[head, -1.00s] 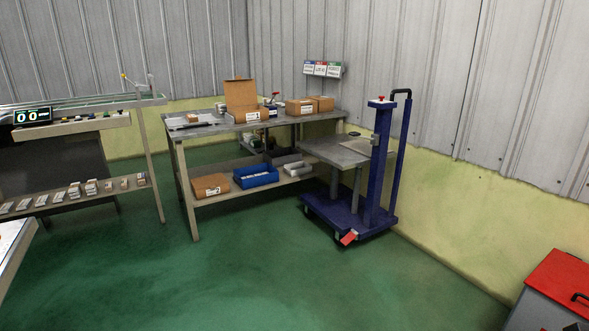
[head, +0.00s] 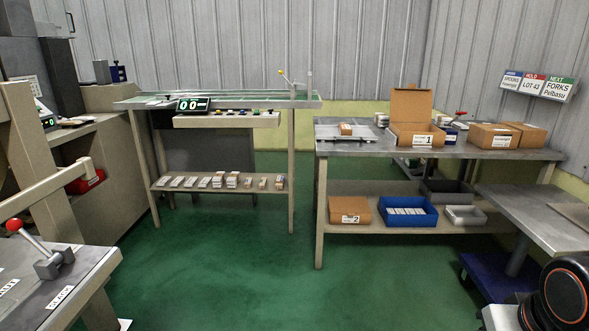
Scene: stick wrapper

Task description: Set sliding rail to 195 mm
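I cannot make out for certain which part is the sliding rail, and no 195 mm mark is readable. A long bench with rails along its top (head: 240,98) stands at the back centre-left. It has a small upright lever with a yellow tip (head: 282,73) near its right end. A lit display (head: 187,104) on its front shows 00. At the lower left, a grey tabletop (head: 88,262) carries a lever with a red ball knob (head: 14,226) on a metal block. My gripper is not in view; only a dark round part of my arm shows at the lower right.
A workbench (head: 345,148) at right holds cartons (head: 411,108), a tray and a blue bin (head: 408,212) below. A lift table (head: 540,215) stands at the right. A beige machine (head: 115,150) fills the left. The green floor (head: 235,285) between is clear.

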